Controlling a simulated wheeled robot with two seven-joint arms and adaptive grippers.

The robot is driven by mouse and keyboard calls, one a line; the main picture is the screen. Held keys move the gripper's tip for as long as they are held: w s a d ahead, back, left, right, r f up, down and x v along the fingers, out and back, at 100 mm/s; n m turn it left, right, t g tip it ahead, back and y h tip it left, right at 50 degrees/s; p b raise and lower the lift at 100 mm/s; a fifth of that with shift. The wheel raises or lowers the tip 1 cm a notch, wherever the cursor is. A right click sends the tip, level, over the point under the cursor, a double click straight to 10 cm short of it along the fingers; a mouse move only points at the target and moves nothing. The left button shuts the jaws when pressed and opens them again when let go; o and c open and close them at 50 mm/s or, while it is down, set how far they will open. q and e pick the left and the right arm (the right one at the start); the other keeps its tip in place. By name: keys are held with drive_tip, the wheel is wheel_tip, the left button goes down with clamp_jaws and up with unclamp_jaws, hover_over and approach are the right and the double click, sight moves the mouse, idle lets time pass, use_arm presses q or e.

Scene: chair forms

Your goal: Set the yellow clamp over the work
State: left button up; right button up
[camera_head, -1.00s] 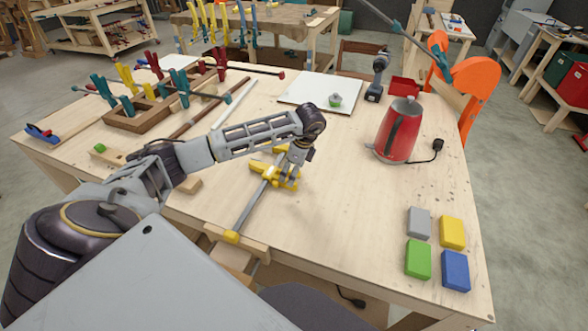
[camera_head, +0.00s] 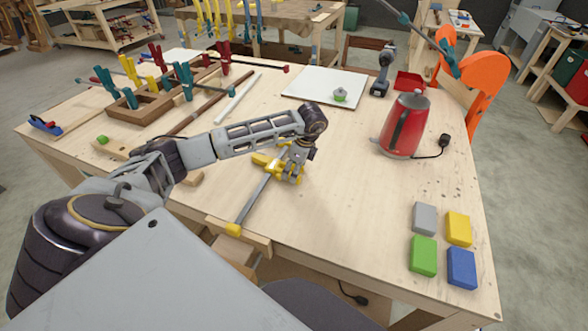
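The yellow clamp (camera_head: 263,161) has yellow jaws and a long grey bar. The bar slants from my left gripper toward the table's front edge, where its yellow end (camera_head: 233,230) sits over a pale wooden piece (camera_head: 254,242). My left gripper (camera_head: 291,172) is at the clamp's far yellow head and appears shut on it; the fingers partly hide the head. More pale wood (camera_head: 236,252) shows just below the table edge, partly hidden by my body. I cannot tell whether the jaws touch the wood. My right gripper is not in view.
A red kettle (camera_head: 404,128) stands to the right, with several coloured blocks (camera_head: 423,256) at the front right. A white board (camera_head: 325,87) and a drill (camera_head: 382,72) are at the back. A wooden rack (camera_head: 150,112) holds other clamps at the left. The table's middle right is clear.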

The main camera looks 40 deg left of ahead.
use_arm(q)
drive_tip(key=shift+s, duration=0.1)
drive_tip(key=c, duration=0.8)
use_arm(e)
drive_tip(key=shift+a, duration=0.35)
use_arm(q)
drive_tip(key=shift+c, duration=0.2)
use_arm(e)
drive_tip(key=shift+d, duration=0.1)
use_arm(q)
drive_tip(key=shift+a+r+p, duration=0.15)
drive_tip(key=shift+r+p, duration=0.45)
drive_tip(key=shift+r, duration=0.3)
drive_tip(key=shift+r+p, duration=0.45)
drive_tip(key=shift+r, duration=0.35)
drive_tip(key=shift+r+p, duration=0.4)
drive_tip(key=shift+r, duration=0.45)
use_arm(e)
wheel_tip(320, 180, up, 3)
use_arm(q)
drive_tip(key=shift+f, duration=0.1)
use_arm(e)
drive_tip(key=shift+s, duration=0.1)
